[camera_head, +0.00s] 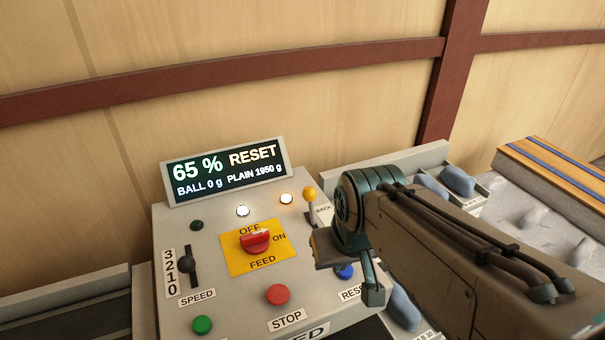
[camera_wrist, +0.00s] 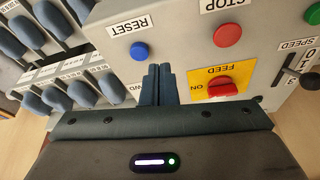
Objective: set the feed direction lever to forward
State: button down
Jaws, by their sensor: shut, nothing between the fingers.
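The feed direction lever (camera_head: 310,193) has a yellow knob on a thin shaft at the top right of the grey control panel (camera_head: 215,240). A label reading BACK (camera_head: 323,213) is beside it. I cannot tell its exact setting, as my arm hides the area below. In the wrist view a label ending in WD (camera_wrist: 134,89) shows beside my fingers, and the lever is not visible. My gripper (camera_wrist: 159,68) is shut and empty, over the panel between the blue button and the red feed knob. In the head view my arm mostly hides the gripper.
The display (camera_head: 226,170) reads 65 % RESET, BALL 0 g, PLAIN 1950 g. The panel also holds a red feed knob (camera_head: 255,240), red stop button (camera_head: 277,294), blue reset button (camera_wrist: 139,51), green button (camera_head: 202,324) and speed slider (camera_head: 187,264). Blue-grey pillows (camera_wrist: 60,93) lie at the side.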

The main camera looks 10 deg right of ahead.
jog(key=w+r+b, duration=0.3)
jog(key=w, duration=1)
jog(key=w+r+b, duration=0.3)
jog(key=w+r, duration=0.1)
jog(key=w, duration=0.9)
jog(key=shift+w+n+t, duration=0.15)
jog(key=shift+n+t, duration=0.15)
jog(key=shift+f, duration=0.1)
jog(key=p, duration=0.1)
send_over(312, 210)
jog(key=w, duration=0.4)
notch_tip(312, 210, down, 9)
jog(key=shift+a+f, duration=0.2)
jog(key=shift+a, duration=0.05)
jog(key=shift+b, duration=0.4)
